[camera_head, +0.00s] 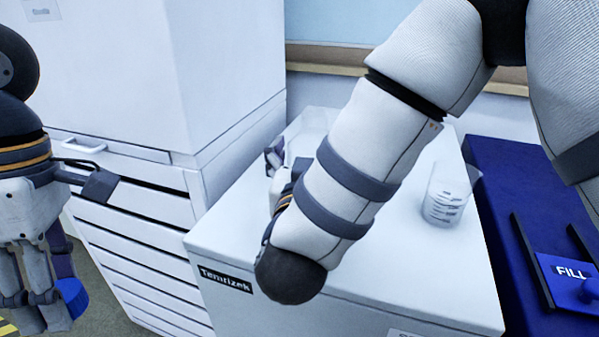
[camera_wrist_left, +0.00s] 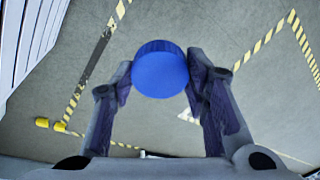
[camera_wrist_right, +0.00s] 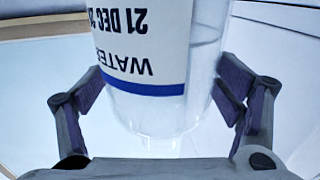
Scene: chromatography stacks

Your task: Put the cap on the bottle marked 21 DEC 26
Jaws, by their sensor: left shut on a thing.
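The blue cap (camera_wrist_left: 160,70) is held between the fingertips of my left gripper (camera_wrist_left: 160,80), out over the floor; in the head view the cap (camera_head: 72,297) shows at lower left, partly covered by the fingers. The bottle (camera_wrist_right: 150,75) has a white label reading WATER and 21 DEC 2, upside down and cut off at the picture's top. My right gripper (camera_wrist_right: 165,95) has a finger on each side of this bottle; whether the pads press on it is unclear. In the head view my right arm hides most of the right gripper (camera_head: 286,165) and the bottle.
A white cabinet labelled Temrizek (camera_head: 225,281) stands in the middle, with a clear graduated beaker (camera_head: 445,197) on top. A white drawer stack (camera_head: 150,235) stands between my grippers. A blue surface with a FILL plate (camera_head: 570,272) is at right.

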